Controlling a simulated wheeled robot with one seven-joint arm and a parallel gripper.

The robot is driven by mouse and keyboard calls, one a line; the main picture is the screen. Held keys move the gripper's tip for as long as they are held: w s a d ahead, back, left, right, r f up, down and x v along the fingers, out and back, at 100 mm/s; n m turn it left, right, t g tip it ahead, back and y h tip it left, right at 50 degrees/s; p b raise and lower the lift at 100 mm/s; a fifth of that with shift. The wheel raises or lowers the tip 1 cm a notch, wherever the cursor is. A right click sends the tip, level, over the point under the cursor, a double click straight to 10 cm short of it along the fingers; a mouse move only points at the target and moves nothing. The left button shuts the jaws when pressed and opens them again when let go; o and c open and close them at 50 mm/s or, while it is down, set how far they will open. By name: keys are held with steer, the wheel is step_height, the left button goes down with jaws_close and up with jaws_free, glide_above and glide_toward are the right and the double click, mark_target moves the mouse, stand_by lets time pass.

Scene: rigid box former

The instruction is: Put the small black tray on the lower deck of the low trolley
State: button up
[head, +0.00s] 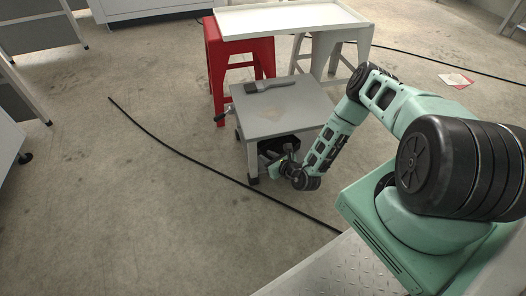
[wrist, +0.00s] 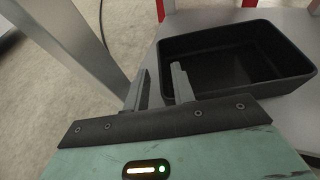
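The low trolley (head: 285,112) is grey, with a flat top deck and a lower deck (wrist: 296,104) beneath it. The small black tray (wrist: 232,40) is empty and upright and appears to rest on the lower deck in the wrist view. In the head view the tray (head: 284,142) is partly hidden under the top deck. My gripper (wrist: 160,86) is open at the tray's near left corner. Its right finger overlaps the tray in the picture and its left finger is outside. I cannot tell whether either finger touches the tray.
A brush (head: 268,86) lies on the trolley's top deck. A trolley leg (wrist: 85,45) stands left of my gripper. A red stool (head: 217,65) and a white-topped table (head: 290,17) stand behind. A black cable (head: 180,153) crosses the floor.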

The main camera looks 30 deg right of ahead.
steer(key=p+v, duration=0.2)
steer(key=v, duration=0.6)
steer(key=shift+p, duration=0.35)
